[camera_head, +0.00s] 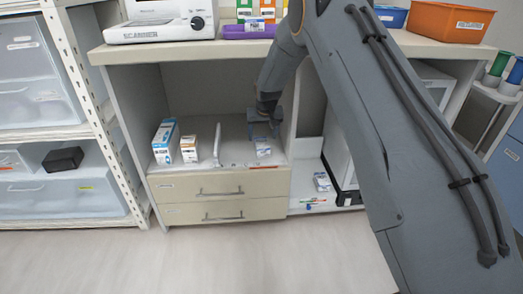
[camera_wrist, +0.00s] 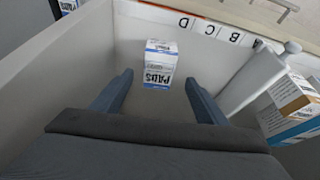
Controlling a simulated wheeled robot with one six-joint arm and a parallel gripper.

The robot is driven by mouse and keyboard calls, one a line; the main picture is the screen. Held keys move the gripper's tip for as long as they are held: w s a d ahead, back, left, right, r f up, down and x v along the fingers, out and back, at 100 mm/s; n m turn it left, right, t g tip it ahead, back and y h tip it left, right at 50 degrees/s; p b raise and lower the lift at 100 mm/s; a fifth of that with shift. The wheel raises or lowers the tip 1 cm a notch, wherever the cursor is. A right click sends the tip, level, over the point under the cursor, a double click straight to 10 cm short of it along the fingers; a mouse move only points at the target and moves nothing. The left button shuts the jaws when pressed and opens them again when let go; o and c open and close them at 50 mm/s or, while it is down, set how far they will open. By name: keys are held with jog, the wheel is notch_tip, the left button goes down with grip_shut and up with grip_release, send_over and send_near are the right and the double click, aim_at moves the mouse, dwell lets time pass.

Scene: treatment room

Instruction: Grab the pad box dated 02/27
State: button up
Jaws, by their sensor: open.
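A small white and blue box marked PADS (camera_wrist: 160,65) stands in the shelf compartment, ahead of and between my fingers in the wrist view. In the head view the pad box (camera_head: 263,148) is just below my gripper. Its date is too small to read. My gripper (camera_wrist: 158,82) is open and empty, with one finger to each side of the box's line and apart from it. In the head view my gripper (camera_head: 262,122) hangs inside the cabinet opening. Another small white and blue box (camera_head: 322,182) lies on the lower shelf to the right; its label is unreadable.
A white upright divider (camera_head: 217,145) stands left of the pad box. Beyond it are an orange and white box (camera_head: 189,145) and a blue and white box (camera_head: 165,143). The shelf's side wall (camera_wrist: 55,85) is close on the other side. The countertop (camera_head: 210,48) lies above.

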aim_at(262, 143)
jog(key=shift+w+a+f, duration=0.1)
jog(key=shift+w+f, duration=0.2)
jog(key=shift+f, duration=0.1)
jog(key=b+x, duration=0.2)
jog(key=x, duration=0.5)
jog(key=shift+f+b, duration=0.15)
jog(key=shift+b, duration=0.15)
jog(key=shift+c, duration=0.2)
jog(key=c, duration=1.1)
